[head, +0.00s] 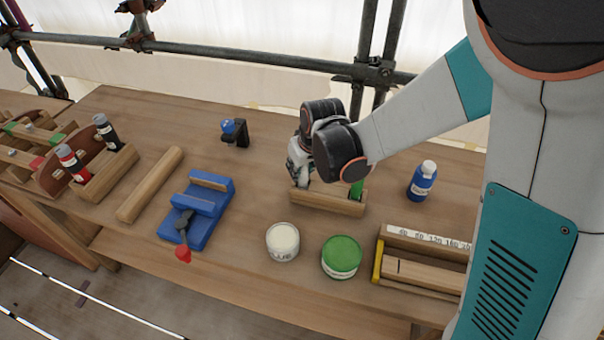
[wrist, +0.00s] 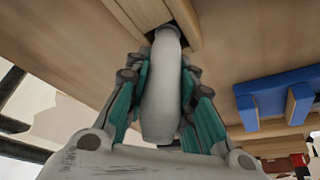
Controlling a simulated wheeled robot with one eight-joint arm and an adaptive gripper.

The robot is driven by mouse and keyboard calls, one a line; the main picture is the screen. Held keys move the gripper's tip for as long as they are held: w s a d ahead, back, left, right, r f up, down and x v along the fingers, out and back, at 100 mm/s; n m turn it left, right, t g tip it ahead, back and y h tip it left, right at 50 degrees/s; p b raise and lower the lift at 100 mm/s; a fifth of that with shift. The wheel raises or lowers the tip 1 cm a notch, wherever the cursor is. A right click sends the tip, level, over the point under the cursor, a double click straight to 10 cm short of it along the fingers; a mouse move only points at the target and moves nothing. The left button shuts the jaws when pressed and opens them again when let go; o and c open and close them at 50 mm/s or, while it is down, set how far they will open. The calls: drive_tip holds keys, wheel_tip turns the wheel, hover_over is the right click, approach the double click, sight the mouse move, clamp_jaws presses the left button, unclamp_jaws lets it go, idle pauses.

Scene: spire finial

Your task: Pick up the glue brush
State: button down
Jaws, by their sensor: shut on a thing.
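The glue brush (wrist: 161,92) shows in the wrist view as a pale, thick handle between my fingers. Its far end reaches into a gap in the wooden holder (wrist: 146,10). My gripper (head: 301,176) is shut on this handle, above the left part of the wooden holder (head: 328,203) in the head view. The brush is mostly hidden there by my fingers, and its bristles are not visible. A green handle (head: 357,188) stands at the right end of the same holder.
In front of the holder stand a white pot (head: 283,241) and a green pot (head: 341,257). A blue bottle (head: 422,181) is to the right. A blue fixture (head: 203,208) and a wooden bar (head: 150,184) lie to the left. Scaffold poles (head: 250,61) run behind the table.

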wheel_tip(320, 180, up, 20)
drive_tip(key=p, duration=1.4)
drive_tip(key=shift+s, duration=0.1)
idle(0.8)
